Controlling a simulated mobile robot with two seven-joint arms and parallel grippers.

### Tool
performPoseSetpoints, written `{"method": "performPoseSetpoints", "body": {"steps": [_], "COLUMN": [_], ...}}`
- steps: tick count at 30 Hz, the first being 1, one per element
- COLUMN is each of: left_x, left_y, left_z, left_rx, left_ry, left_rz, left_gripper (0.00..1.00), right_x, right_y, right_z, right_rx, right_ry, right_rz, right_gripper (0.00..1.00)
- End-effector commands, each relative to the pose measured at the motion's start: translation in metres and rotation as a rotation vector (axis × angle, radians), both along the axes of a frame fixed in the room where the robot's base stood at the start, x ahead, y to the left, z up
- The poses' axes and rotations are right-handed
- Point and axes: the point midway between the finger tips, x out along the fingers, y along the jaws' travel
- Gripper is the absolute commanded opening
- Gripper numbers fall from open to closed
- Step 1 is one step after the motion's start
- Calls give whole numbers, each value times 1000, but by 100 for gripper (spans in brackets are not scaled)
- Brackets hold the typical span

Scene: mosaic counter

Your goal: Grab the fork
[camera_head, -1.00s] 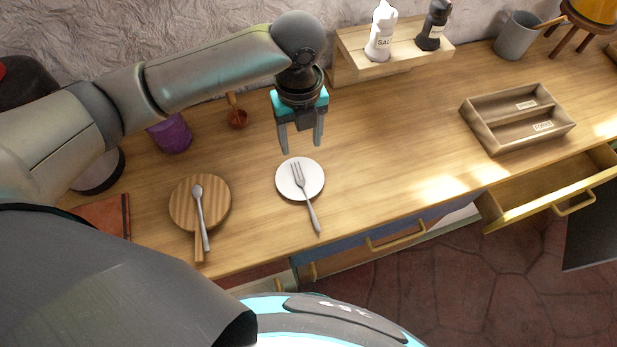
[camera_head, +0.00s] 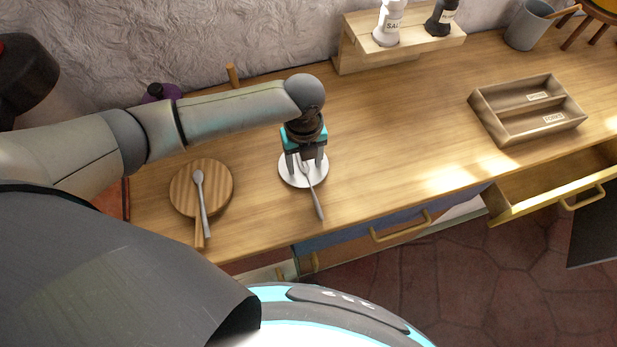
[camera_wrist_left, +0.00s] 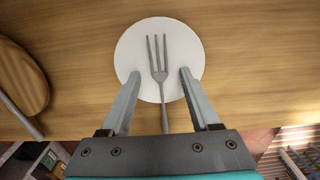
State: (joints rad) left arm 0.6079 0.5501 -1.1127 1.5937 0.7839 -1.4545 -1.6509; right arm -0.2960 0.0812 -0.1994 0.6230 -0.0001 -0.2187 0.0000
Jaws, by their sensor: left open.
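The fork (camera_head: 314,199) lies on a small white plate (camera_head: 289,177), its handle reaching past the plate's near rim onto the counter. In the left wrist view the fork (camera_wrist_left: 158,62) points its tines away from me, over the white plate (camera_wrist_left: 133,42). My left gripper (camera_head: 305,170) is open and low over the plate. In the wrist view its fingertips (camera_wrist_left: 160,73) stand on either side of the fork, apart from it. Whether they touch the plate I cannot tell. My right gripper is not in view.
A spoon (camera_head: 203,205) lies on a round wooden board (camera_head: 181,190) to the left. A two-part wooden tray (camera_head: 478,101) stands at the right, above an open drawer (camera_head: 520,204). A wooden stand (camera_head: 400,55) holds shakers at the back. The counter between plate and tray is clear.

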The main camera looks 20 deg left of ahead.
Motion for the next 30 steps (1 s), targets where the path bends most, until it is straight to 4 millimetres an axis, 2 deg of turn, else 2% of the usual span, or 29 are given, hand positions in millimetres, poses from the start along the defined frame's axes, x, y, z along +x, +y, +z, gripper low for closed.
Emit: {"method": "performPoseSetpoints", "body": {"steps": [6,22,30], "left_x": [0,0,0], "left_y": [0,0,0], "left_z": [0,0,0], "left_rx": [0,0,0], "left_ry": [0,0,0], "left_rz": [0,0,1], "left_gripper": [61,2,0], "right_x": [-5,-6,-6], "right_y": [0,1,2], "right_z": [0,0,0], "right_rx": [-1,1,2], "right_ry": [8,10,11], "right_rz": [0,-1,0], "right_gripper": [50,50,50]}}
